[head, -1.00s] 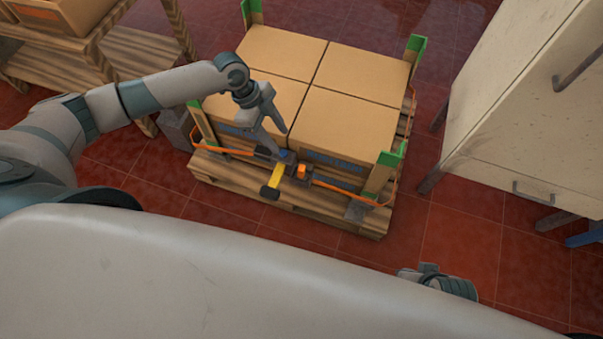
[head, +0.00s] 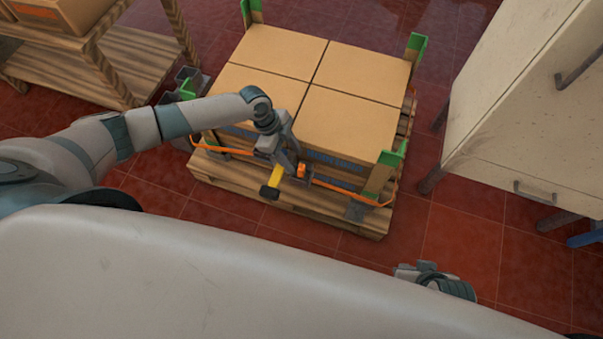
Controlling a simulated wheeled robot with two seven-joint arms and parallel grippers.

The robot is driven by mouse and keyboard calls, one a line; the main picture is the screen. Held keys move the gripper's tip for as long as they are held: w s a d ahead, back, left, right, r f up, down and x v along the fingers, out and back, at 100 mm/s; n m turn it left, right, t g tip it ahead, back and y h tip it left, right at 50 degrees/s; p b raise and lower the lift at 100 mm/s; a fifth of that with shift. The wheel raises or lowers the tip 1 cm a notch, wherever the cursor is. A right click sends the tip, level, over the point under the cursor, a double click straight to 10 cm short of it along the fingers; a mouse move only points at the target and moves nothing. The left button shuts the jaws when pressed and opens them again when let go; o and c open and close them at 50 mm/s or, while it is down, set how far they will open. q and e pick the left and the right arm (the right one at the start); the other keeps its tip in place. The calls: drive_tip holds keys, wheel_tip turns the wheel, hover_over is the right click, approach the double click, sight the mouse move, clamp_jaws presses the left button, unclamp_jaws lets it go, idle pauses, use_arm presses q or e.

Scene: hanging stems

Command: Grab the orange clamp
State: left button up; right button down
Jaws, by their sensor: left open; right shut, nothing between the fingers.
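The orange clamp (head: 301,169) is a small orange block on the orange strap along the front of the pallet load. A yellow handle with a dark end (head: 273,187) sticks out toward me just left of it. My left gripper (head: 287,160) is open, pointing down at the front edge of the boxes, close to the clamp's left side. Its fingers partly cover the strap hardware there, and I cannot tell whether they touch it. My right gripper (head: 428,272) shows at the lower right beyond my body, partly hidden, shut and away from the clamp.
Cardboard boxes (head: 345,119) stand on a wooden pallet (head: 300,206) with green-topped corner posts (head: 391,158). A pale cabinet (head: 525,110) stands at right, a wooden shelf (head: 130,60) at upper left. The red tiled floor in front is clear.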

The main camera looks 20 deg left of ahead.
sight(300, 167)
use_arm(q)
drive_tip(key=shift+d+f, duration=0.25)
drive_tip(key=shift+f, duration=0.3)
drive_tip(key=shift+d+x, duration=0.25)
drive_tip(key=shift+x, duration=2.4)
drive_tip(key=shift+s+r, duration=0.15)
drive_tip(key=shift+r, duration=0.05)
drive_tip(key=shift+c, duration=0.6)
clamp_jaws()
